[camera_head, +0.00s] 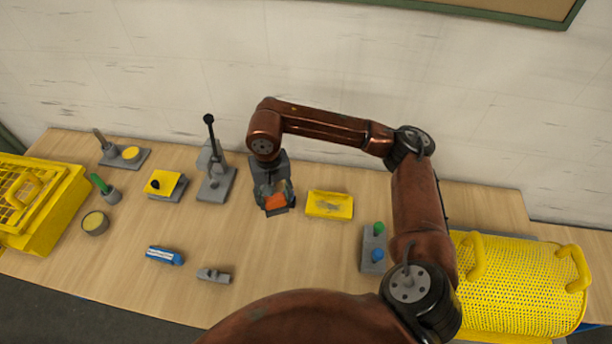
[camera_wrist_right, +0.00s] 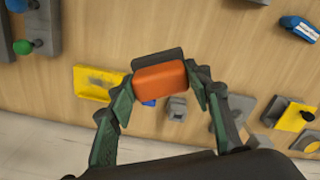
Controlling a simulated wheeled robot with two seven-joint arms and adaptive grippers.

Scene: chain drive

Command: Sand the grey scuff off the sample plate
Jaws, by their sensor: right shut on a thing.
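The sample plate is a yellow rectangular plate (camera_head: 343,212) lying on the table right of my right gripper, with a grey scuff (camera_head: 327,205) near its middle. It also shows left of the gripper in the right wrist view (camera_wrist_right: 82,92). My right gripper (camera_head: 273,204) is shut on an orange block with a dark grey side (camera_wrist_right: 160,77). The block is held between the two fingers, above the table and apart from the plate. My left gripper is not in view.
A grey base with green and blue knobs (camera_head: 367,263) stands right of the plate. A grey lever press (camera_head: 215,187) and a yellow plate with a black knob (camera_head: 166,185) stand left. A yellow basket (camera_head: 520,290) fills the right end. Bare table lies in front of the plate.

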